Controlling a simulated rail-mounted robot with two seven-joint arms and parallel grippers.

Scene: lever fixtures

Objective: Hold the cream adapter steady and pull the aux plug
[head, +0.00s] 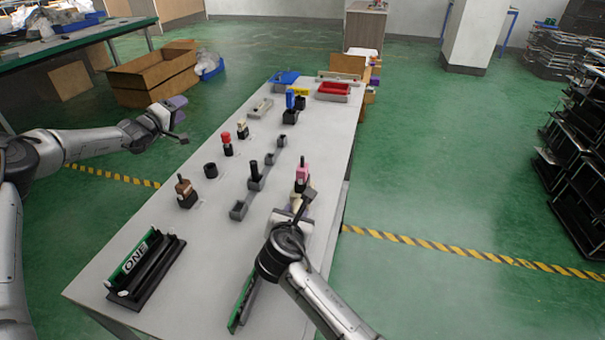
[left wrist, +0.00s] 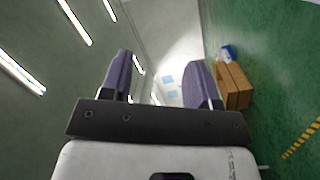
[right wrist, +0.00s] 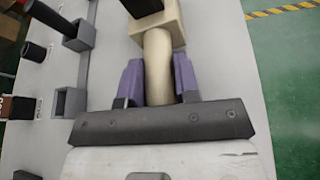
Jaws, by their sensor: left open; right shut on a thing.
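The cream adapter (right wrist: 157,50) is in the right wrist view, a pale block with a rounded neck. A black part (right wrist: 142,5), probably the plug, sits at its far end, cut off by the frame edge. My right gripper (right wrist: 158,85) has its purple fingers closed on either side of the neck. In the head view my right gripper (head: 297,207) is at the table's right side, just below a pink-topped plug (head: 302,171) with a dark body; the adapter is mostly hidden there. My left gripper (head: 180,120) is open and empty, off the table's left edge; its spread fingers show in the left wrist view (left wrist: 162,85).
The grey table (head: 215,235) carries several upright plugs, among them a brown one (head: 184,189) and a red-topped one (head: 227,146). A row of grey sockets (head: 239,210) runs along the middle. A black rack marked ONE (head: 145,268) stands at the near left.

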